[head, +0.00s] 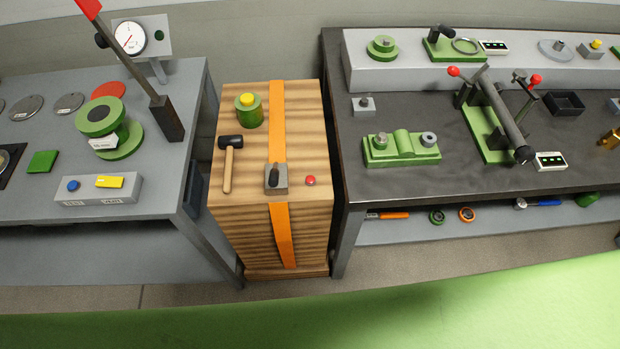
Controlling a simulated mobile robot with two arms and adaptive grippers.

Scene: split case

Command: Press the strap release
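An orange strap (277,120) runs over the top and down the front of a striped wooden case (309,125) that stands between two benches. A grey block with a black lever (276,179) sits on the strap near the case's front edge. A small red button (310,180) is on the case top just right of this block. The frame does not show which of the two is the strap release. Neither of my grippers is in view.
A mallet (229,165) and a green cylinder with a yellow top (249,111) are on the case, left of the strap. A grey bench (150,90) stands left, a dark workbench (365,183) right, both close to the case. Its top right side is mostly clear.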

